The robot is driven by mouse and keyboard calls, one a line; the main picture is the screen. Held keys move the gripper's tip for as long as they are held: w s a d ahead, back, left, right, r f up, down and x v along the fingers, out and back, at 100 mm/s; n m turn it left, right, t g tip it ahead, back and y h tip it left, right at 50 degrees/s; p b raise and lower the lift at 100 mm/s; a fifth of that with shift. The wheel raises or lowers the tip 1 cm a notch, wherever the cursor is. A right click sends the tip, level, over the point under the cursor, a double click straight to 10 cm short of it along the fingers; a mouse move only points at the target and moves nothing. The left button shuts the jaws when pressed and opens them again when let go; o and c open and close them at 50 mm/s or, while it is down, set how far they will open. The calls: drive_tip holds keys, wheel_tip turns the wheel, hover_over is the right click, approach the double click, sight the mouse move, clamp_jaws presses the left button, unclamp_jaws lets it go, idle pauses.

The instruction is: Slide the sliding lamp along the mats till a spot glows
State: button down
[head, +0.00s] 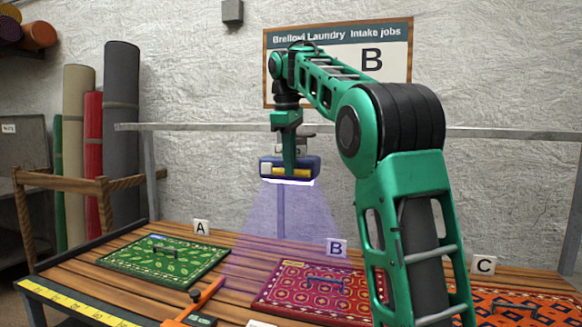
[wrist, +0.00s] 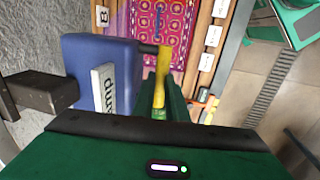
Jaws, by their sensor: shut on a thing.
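The sliding lamp (head: 309,167) is a blue box with yellow parts, hanging under a rail above the table. Its purple beam (head: 275,225) falls on the boards between mats A and B and reaches the left part of mat B. My gripper (head: 289,168) is shut on the lamp's yellow handle (wrist: 162,80); the lamp's blue side (wrist: 122,62) also shows in the wrist view. Mat A (head: 200,262) is green with leaves, mat B (head: 265,295) is red and purple, and mat C (head: 480,305) is orange-red. I see no glowing spot on any mat.
The rail (head: 200,127) runs across the back along the wall. A sign (head: 340,37) reads B. An orange tool (head: 208,296) lies at the table front, near a yellow ruler strip (head: 75,303). My arm hides part of mats B and C.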

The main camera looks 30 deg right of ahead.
drive_tip(key=shift+w+d+r, duration=0.1)
drive_tip(key=shift+d+r, duration=0.1)
drive_tip(key=shift+r, duration=0.05)
drive_tip(key=c, duration=1.8)
unclamp_jaws()
drive_tip(key=shift+f, duration=0.1)
drive_tip(key=shift+o, duration=0.2)
drive_tip(key=shift+a, duration=0.1)
wheel_tip(320, 180, up, 7)
drive_tip(key=a, duration=0.1)
drive_tip(key=shift+s, duration=0.3)
